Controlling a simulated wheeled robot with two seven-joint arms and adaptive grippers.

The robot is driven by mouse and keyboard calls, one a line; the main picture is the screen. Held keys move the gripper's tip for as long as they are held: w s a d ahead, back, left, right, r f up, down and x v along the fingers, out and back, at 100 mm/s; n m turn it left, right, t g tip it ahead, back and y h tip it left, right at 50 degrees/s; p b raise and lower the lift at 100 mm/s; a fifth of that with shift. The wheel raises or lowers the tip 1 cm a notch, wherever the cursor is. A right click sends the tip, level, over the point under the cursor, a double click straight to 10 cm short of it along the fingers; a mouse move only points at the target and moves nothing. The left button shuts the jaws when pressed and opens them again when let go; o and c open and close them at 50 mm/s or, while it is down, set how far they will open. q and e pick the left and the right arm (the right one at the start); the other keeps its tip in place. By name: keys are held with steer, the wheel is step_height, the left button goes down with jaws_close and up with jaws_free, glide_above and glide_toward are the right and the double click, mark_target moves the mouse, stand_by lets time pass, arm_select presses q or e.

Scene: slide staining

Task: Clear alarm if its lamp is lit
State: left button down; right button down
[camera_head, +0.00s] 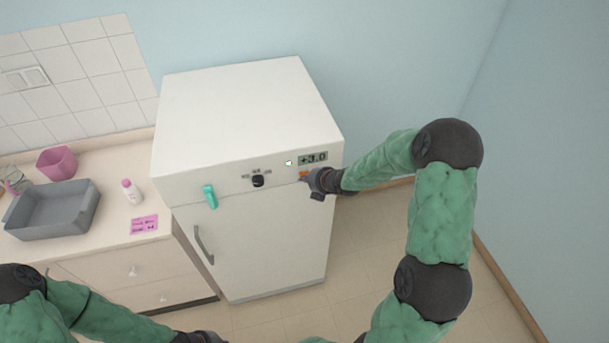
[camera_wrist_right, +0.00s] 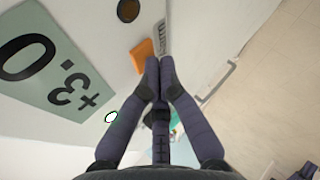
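The white fridge-like cabinet (camera_head: 250,105) has a display (camera_head: 312,158) reading +3.0, which shows large and upside down in the right wrist view (camera_wrist_right: 50,65). A small pale oval (camera_head: 289,162) sits left of the display; it looks white with a green edge in the wrist view (camera_wrist_right: 111,117). I cannot tell whether it is a lit lamp. An orange part (camera_head: 304,174), also in the wrist view (camera_wrist_right: 140,55), lies below the display. My right gripper (camera_wrist_right: 159,62) is shut and empty, its fingertips beside the orange part; contact is unclear. My left gripper (camera_head: 200,337) is cut off at the bottom edge.
The cabinet front carries a black knob (camera_head: 258,181), a teal handle (camera_head: 209,196) and a grey door handle (camera_head: 203,245). Left is a counter with a grey basin (camera_head: 52,225), a pink tub (camera_head: 57,162), a bottle (camera_head: 131,191) and a pink note (camera_head: 144,224).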

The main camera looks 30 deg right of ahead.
steer(key=shift+s+a+b, duration=0.15)
steer(key=shift+s+b, duration=0.3)
steer(key=shift+s, duration=0.2)
steer(key=shift+s, duration=0.1)
steer(key=shift+s+a+b, duration=0.2)
steer(key=shift+s+b, duration=0.2)
steer(key=shift+s, duration=0.4)
steer(key=shift+s+a+b, duration=0.2)
steer(key=shift+s+b, duration=0.25)
steer(key=shift+s, duration=0.3)
steer(key=shift+s+a+b, duration=0.2)
steer(key=shift+s+b, duration=0.2)
steer(key=shift+s, duration=0.4)
